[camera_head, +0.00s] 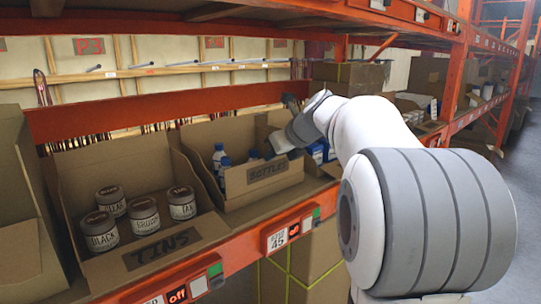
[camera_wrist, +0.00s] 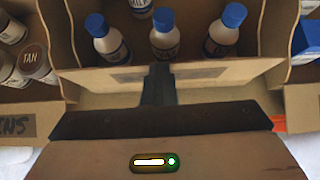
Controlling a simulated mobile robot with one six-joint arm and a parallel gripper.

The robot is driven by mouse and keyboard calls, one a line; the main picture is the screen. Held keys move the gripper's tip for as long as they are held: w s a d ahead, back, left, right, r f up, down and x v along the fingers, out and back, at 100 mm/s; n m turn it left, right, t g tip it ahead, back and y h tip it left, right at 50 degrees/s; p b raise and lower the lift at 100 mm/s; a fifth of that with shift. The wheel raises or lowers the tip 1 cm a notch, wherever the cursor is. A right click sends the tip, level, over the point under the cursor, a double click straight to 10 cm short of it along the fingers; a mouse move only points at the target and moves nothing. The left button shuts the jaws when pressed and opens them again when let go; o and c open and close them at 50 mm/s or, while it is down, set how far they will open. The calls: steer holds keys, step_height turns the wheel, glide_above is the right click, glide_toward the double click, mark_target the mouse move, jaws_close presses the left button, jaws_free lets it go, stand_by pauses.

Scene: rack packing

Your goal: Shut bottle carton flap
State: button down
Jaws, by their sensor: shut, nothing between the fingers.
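The bottle carton (camera_head: 235,201) stands on the shelf, with blue-capped bottles (camera_head: 221,162) inside. Its front flap (camera_head: 290,169), labelled BOTTLES, stands up across the front in the head view.
A tins carton (camera_head: 103,262) with several labelled tins (camera_head: 143,215) stands directly left. A blue-and-white packet (camera_head: 316,153) sits in the neighbouring box to the right. The orange shelf edge (camera_head: 245,252) with its label holders runs in front, and an orange beam (camera_head: 150,108) runs behind.

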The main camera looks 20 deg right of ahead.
steer(key=w+a+r, duration=0.1)
steer(key=w+r, duration=0.2)
steer(key=r, duration=0.7)
steer(key=s+a+f+n+g+h+b, duration=0.2)
steer(key=s+a+f+n+b, duration=0.2)
steer(key=s+f+n, duration=1.1)
steer(key=s+a+f+n+g+h+b, duration=0.1)
steer(key=s+a+f+n+g+b, duration=0.2)
steer(key=s+f+n, duration=1.3)
step_height(320, 180, down, 7)
steer(key=s+a+b, duration=0.1)
steer(key=s, duration=0.1)
steer(key=shift+s+a+n+g+h, duration=0.2)
steer(key=shift+s+n+g+h, duration=0.1)
steer(key=shift+s+h, duration=0.1)
steer(key=shift+w, duration=0.25)
steer(key=shift+f+b, duration=0.1)
steer(key=shift+b, duration=0.2)
